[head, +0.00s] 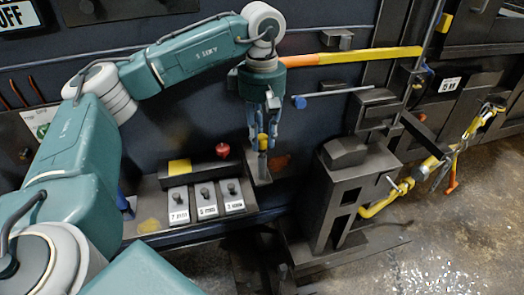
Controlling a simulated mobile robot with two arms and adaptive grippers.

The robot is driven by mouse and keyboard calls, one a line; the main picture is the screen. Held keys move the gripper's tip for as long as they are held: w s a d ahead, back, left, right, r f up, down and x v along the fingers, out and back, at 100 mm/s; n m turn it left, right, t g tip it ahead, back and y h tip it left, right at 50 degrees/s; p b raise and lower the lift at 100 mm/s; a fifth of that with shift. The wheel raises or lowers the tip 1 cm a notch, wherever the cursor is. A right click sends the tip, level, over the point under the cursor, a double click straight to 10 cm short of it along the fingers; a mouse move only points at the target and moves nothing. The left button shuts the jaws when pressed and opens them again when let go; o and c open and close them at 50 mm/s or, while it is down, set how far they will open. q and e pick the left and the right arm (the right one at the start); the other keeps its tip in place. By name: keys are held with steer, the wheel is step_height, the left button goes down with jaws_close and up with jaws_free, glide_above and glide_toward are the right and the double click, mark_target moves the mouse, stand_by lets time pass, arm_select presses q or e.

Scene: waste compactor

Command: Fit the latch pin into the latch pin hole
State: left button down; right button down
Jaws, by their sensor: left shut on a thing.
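My left gripper (264,132) points down near the middle of the head view, its blue fingers shut on the latch pin (262,161). The pin has a yellow upper part and a grey shaft and hangs about upright. Its lower end is over or in a dark bracket (257,182) in front of the compactor wall; I cannot tell whether it is inserted. The latch pin hole cannot be made out at this size. My right gripper is not in view.
A control panel with levers (206,202) and a red knob (223,151) is left of the pin. A dark machine block (350,180) stands to the right. An orange and yellow bar (350,56) crosses behind. Open floor lies at the lower right.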

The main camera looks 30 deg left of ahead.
arm_select(q)
steer(key=shift+r+p, duration=2.9)
steer(key=shift+r, duration=1.35)
